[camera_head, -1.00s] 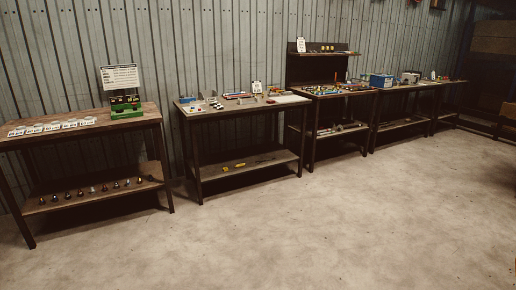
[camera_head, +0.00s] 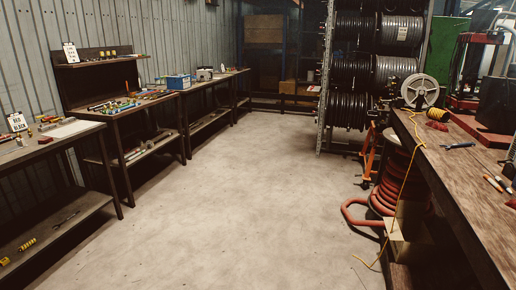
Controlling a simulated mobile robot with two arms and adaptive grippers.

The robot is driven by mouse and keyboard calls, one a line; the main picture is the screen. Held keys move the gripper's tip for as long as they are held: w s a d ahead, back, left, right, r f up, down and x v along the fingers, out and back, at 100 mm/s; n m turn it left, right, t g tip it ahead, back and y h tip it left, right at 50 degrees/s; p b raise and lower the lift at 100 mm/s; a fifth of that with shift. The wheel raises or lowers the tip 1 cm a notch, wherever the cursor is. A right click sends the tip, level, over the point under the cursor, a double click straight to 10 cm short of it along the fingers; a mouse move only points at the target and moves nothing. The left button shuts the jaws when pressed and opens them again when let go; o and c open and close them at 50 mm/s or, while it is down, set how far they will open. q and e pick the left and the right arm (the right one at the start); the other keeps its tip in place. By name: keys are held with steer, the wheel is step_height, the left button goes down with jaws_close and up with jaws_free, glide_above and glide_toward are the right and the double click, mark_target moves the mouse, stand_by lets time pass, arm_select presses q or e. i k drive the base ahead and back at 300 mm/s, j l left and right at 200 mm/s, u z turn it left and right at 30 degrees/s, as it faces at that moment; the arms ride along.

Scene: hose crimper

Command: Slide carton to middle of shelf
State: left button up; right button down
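A tan carton (camera_head: 400,248) sits low under the right-hand workbench, at the near end of its lower shelf beside a coiled red hose. A yellow cord hangs in front of it, and the bench top hides part of it. Another small brown box (camera_head: 290,87) sits on a low unit at the far back. I cannot tell which of these is the task's carton. Neither of my grippers is in view.
The wooden workbench (camera_head: 448,190) runs along the right, with tools on top. Red hose (camera_head: 362,212) bulges onto the floor. A rack of black hose reels (camera_head: 350,70) stands behind. Benches (camera_head: 110,107) line the left wall. The concrete floor (camera_head: 230,190) between is clear.

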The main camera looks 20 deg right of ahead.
mark_target(406, 232)
steer(key=i+l+z, duration=0.25)
steer(key=i+z, duration=0.15)
steer(key=i, duration=0.15)
steer(key=i+z, duration=0.35)
steer(key=i, duration=0.2)
steer(key=i+z, duration=0.4)
steer(key=i, duration=0.2)
steer(key=i+j+z, duration=0.1)
steer(key=i+z, duration=0.15)
steer(key=i, duration=0.3)
steer(key=i+j+z, duration=0.15)
steer(key=i+z, duration=0.15)
steer(key=i, duration=0.2)
steer(key=i+j+z, duration=0.25)
steer(key=i, duration=0.3)
steer(key=j, duration=0.05)
